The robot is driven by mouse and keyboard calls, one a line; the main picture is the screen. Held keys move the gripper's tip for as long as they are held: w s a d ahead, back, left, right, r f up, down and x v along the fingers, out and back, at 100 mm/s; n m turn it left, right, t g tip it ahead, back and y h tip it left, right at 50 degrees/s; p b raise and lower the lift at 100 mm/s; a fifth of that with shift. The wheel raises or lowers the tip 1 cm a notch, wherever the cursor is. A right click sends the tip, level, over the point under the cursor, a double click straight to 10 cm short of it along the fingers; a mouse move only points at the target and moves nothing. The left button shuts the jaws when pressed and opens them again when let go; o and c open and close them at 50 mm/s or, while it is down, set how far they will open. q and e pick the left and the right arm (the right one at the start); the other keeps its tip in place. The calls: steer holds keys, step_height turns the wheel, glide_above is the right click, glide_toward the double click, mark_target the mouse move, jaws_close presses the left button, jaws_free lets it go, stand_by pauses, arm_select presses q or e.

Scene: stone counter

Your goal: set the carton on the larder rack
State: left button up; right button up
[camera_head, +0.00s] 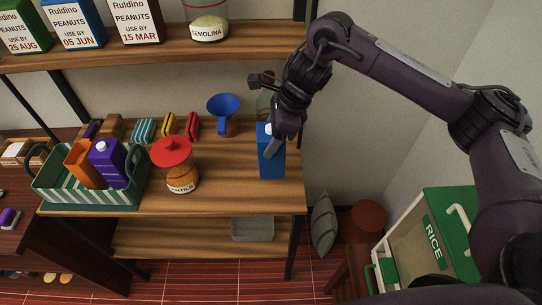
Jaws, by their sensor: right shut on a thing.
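A blue carton (271,163) with a white top part is upright at the right end of the rack's middle shelf (230,192). My right gripper (273,145) comes down from above and is shut on the carton near its top. The fingers hide part of the carton's upper end. I cannot tell whether its base touches the shelf. My left gripper is not in view.
Left of the carton are a blue funnel (223,104), a jar with a red lid (174,165) and a green striped basket (90,192) holding an orange and a purple carton. Peanut boxes (75,24) and a semolina jar (209,26) stand on the upper shelf. The shelf front between jar and carton is clear.

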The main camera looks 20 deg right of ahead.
step_height(320, 180, down, 6)
steer(key=shift+f+p, duration=0.1)
steer(key=shift+p, duration=0.7)
steer(key=shift+f, duration=0.5)
steer(key=o, duration=1.4)
steer(key=shift+b+v, duration=1.25)
steer(key=shift+v, duration=4.8)
steer(key=shift+s+f, duration=0.1)
